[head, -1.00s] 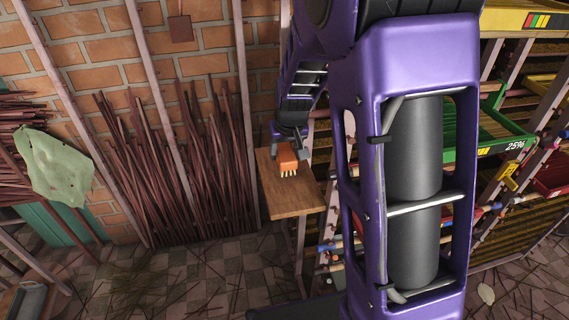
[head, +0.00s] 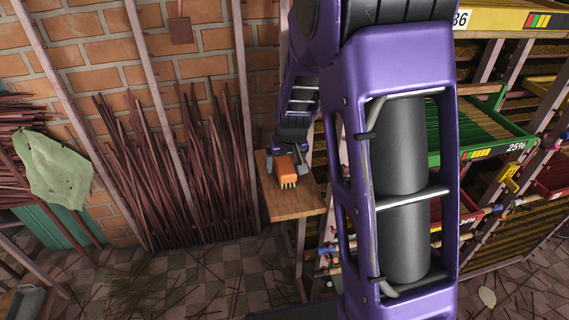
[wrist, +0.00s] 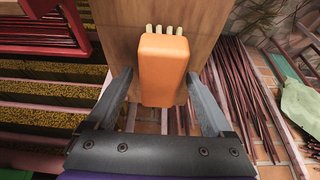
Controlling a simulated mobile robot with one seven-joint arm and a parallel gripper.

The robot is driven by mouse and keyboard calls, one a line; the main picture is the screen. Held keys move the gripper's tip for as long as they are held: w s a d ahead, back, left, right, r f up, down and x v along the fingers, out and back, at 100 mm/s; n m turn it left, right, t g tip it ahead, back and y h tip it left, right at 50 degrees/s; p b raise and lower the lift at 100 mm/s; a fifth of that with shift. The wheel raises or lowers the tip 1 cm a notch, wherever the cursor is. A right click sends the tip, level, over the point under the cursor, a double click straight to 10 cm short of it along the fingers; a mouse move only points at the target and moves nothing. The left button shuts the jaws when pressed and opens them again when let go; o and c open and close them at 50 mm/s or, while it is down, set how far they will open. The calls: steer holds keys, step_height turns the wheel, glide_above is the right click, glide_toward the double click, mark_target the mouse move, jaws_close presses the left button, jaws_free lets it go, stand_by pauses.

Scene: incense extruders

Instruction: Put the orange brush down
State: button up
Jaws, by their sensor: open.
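The orange brush (head: 286,171) with pale bristles rests on a small wooden table (head: 292,206) by the brick wall. In the wrist view the brush (wrist: 163,68) lies on the wooden top (wrist: 203,22), its bristles pointing away from me. My gripper (wrist: 162,98) is open, with one finger on each side of the brush and a gap visible on both sides. In the head view my gripper (head: 285,160) is right at the brush, partly hidden by my arm.
Bundles of dark sticks (head: 165,165) lean on the brick wall left of the table. A rack with a green tray (head: 480,130) and a red tray (head: 550,170) stands at the right. Loose sticks lie on the tiled floor (head: 190,275).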

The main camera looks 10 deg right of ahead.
steer(key=p+v, duration=0.2)
steer(key=v, duration=1)
